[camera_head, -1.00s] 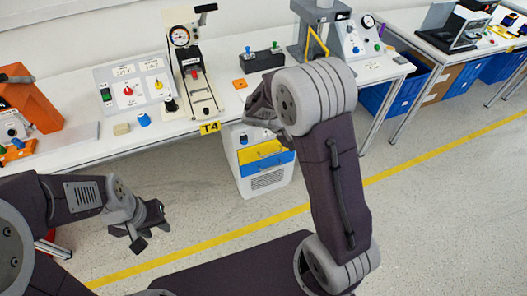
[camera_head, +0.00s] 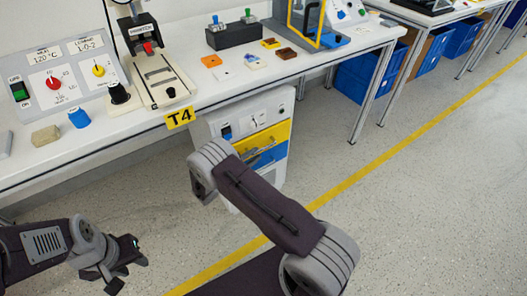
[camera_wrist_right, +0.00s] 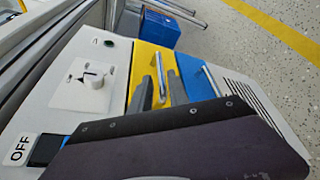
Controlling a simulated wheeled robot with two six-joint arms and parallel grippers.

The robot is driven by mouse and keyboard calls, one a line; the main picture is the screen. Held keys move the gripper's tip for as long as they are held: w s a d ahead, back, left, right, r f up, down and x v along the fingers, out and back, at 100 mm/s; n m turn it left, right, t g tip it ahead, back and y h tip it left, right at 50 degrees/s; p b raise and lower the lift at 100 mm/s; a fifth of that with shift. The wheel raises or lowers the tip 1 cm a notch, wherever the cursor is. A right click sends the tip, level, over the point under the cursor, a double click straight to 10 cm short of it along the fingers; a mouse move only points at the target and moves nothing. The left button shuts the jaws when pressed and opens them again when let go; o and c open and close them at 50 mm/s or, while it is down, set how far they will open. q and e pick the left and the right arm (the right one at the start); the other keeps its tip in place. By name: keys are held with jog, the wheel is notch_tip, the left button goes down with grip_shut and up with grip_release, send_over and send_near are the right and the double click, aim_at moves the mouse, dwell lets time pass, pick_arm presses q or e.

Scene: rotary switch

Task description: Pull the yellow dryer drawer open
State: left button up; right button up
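The white dryer (camera_head: 215,125) stands under the table edge. Its yellow drawer (camera_head: 278,131) sits above a blue drawer (camera_head: 273,157), and both look flush with the front. In the right wrist view the yellow drawer (camera_wrist_right: 142,62) has a silver bar handle (camera_wrist_right: 162,88). My right gripper (camera_wrist_right: 160,76) is open, with one grey finger on each side of that handle; contact cannot be told. In the head view my right arm hides part of the dryer. My left gripper (camera_head: 124,264) is open and empty over the floor at lower left.
The white table (camera_head: 225,95) with switch panels and a press stands above the dryer. A yellow T4 label (camera_head: 180,117) marks its edge. Blue bins (camera_head: 365,90) stand further right. The floor in front, with a yellow line (camera_head: 400,150), is clear.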

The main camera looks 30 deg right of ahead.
aim_at(264, 149)
jog(key=b+x, duration=0.1)
jog(key=x, duration=0.4)
jog(key=shift+d+f+b, duration=0.15)
jog(key=shift+f+b, duration=0.1)
jog(key=shift+b, duration=0.1)
jog(key=shift+w+d, duration=0.3)
jog(key=shift+d, duration=0.25)
grip_shut()
dwell(0.5)
